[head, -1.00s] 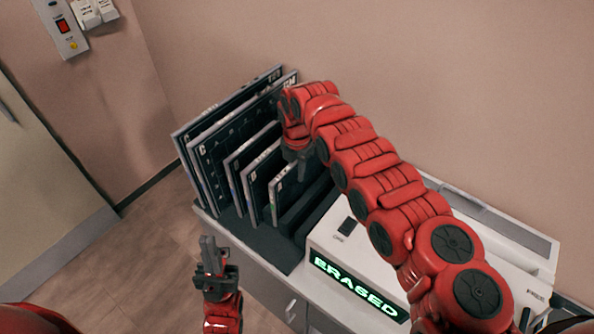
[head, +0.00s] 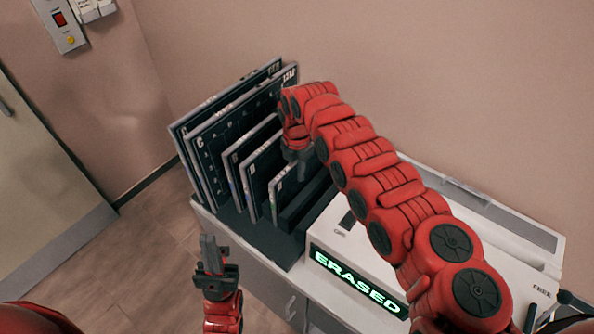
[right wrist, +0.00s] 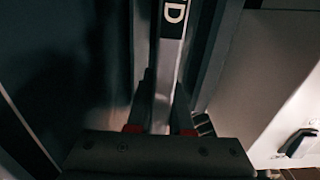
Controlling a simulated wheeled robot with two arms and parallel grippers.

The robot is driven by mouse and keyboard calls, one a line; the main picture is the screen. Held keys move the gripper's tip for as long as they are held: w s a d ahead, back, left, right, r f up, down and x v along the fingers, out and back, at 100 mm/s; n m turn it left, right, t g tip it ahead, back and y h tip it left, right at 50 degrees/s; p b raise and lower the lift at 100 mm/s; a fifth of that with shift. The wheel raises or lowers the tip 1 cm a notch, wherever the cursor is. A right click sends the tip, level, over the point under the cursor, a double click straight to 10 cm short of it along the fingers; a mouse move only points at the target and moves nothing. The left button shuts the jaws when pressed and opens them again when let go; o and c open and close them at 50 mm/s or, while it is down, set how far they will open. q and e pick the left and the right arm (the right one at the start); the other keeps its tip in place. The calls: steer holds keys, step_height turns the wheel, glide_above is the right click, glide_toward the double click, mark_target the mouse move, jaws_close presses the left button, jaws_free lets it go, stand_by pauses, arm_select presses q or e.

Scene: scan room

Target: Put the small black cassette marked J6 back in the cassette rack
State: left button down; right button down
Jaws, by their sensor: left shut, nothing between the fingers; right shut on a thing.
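The cassette rack (head: 262,238) is a dark slotted base on a white cabinet, in the middle of the head view. My right gripper (head: 301,172) is over its right part, shut on a small black cassette (head: 284,192) with a pale edge. This cassette stands upright among the rack's slots; its lower edge is hard to see, so I cannot tell if it is fully seated. In the right wrist view the held cassette's edge (right wrist: 171,60) runs between the fingers and shows a letter D; no J6 is readable. My left gripper (head: 211,250) is shut and empty, left of the rack.
Two large cassettes (head: 205,150) and two smaller ones (head: 245,160) stand upright in the rack, left of the held one. An empty-looking slot lies to its right. A white machine (head: 345,245) showing ERASED (head: 357,283) stands right of the rack. A wall is close behind.

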steer(key=c, duration=0.7)
jaws_free()
steer(key=shift+c, duration=0.2)
step_height(320, 180, up, 8)
steer(key=b, duration=0.2)
steer(key=shift+b, duration=0.35)
step_height(320, 180, up, 10)
steer(key=shift+f, duration=0.25)
